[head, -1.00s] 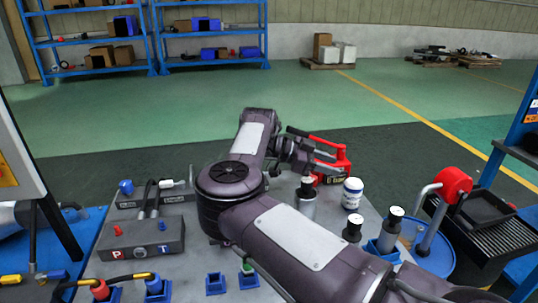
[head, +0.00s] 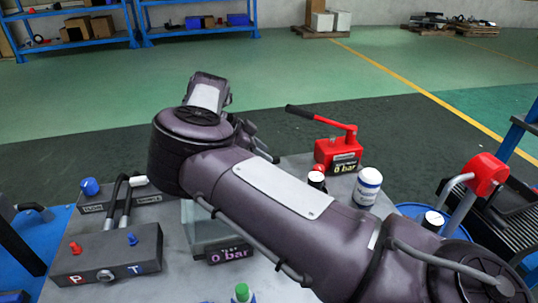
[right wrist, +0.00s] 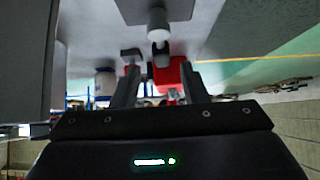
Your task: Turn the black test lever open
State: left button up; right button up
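I cannot clearly make out a black test lever; my right arm covers the middle of the bench. A clear-walled box with a purple "0 bar" display (head: 230,254) stands partly behind that arm. A red hand pump (head: 338,150) has a raised lever with a black grip (head: 300,112). My right gripper (head: 252,140) is partly hidden behind its own arm, left of the pump. In the right wrist view, its fingers (right wrist: 160,80) are apart, with a pale cylindrical part (right wrist: 158,22) and red behind the gap. My left gripper is out of view.
A grey P/T block (head: 110,252) with red and blue knobs stands at left. Dark hoses (head: 117,190) rise from it towards a smaller back block.

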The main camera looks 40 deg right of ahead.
jog(key=x, duration=0.2)
jog(key=shift+d+f, duration=0.25)
jog(key=shift+s+d+f, duration=0.1)
jog(key=shift+d+f, duration=0.1)
grip_shut()
